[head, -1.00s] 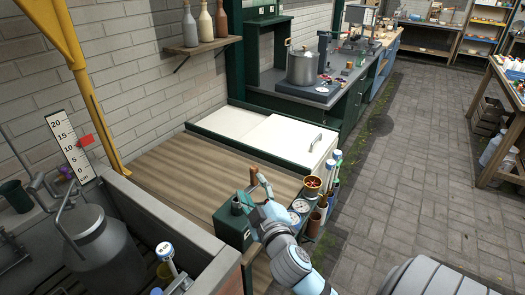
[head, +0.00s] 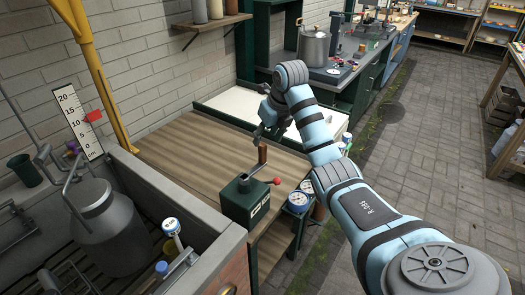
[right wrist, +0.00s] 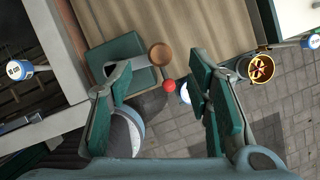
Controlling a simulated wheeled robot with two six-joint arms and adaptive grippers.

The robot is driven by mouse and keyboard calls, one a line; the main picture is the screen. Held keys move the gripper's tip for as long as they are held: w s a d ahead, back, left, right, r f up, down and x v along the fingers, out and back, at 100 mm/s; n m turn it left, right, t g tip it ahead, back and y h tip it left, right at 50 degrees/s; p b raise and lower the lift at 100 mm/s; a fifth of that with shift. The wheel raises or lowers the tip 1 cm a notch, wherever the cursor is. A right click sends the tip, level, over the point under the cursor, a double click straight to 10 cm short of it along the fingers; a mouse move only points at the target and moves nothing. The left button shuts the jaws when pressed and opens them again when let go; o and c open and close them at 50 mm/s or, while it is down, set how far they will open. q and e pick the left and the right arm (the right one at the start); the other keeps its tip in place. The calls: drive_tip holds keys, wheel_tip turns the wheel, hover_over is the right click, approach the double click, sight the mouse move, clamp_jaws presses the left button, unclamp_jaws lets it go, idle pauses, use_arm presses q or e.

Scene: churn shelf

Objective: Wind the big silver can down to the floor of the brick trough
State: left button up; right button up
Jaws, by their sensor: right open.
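The big silver can (head: 108,230) hangs or stands upright in the brick trough (head: 215,245) at the left; its base is hard to make out. A bent grey bar is at its top. A green winch box (head: 245,200) sits at the bench's near end, with a crank that has an upright wooden handle (head: 262,154) and a red knob (head: 277,181). My right gripper (head: 266,133) is open just above the wooden handle. In the right wrist view the handle (right wrist: 160,54) lies between the spread fingers, apparently untouched. My left gripper is not in view.
A scale board (head: 77,122) has a red pointer (head: 94,116) between 10 and 15. A yellow post (head: 95,75) stands behind the trough. The wooden bench top (head: 190,155) is clear.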

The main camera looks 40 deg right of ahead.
sight(260, 151)
drive_tip(key=x, duration=0.9)
drive_tip(key=shift+w+f, duration=0.1)
drive_tip(key=shift+w, duration=0.15)
